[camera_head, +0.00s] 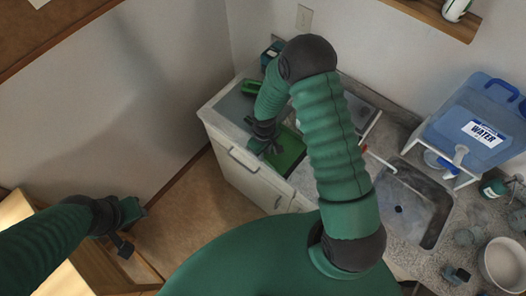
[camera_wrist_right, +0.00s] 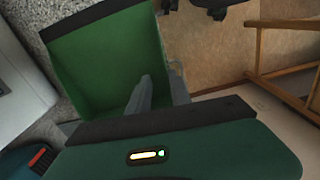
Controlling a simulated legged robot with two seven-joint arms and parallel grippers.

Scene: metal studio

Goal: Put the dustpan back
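The green dustpan (camera_head: 288,150) is at the front edge of the counter in the head view, partly hidden by my right arm. The right wrist view shows its open green pan (camera_wrist_right: 100,62) with a dark lip. My right gripper (camera_head: 266,147) is at the dustpan's left side. In the right wrist view its grey fingers (camera_wrist_right: 160,72) are on either side of the pan's side wall; whether they press on it I cannot tell. My left gripper (camera_head: 135,228) is open and empty, low at the left, away from the dustpan.
A white cabinet (camera_head: 244,172) carries the counter. A sink (camera_head: 407,205), a blue water container (camera_head: 473,125) on a white stand and a white bowl (camera_head: 503,264) are to the right. A green item (camera_head: 252,88) lies at the counter's back left. A wooden frame (camera_wrist_right: 285,48) stands on the floor.

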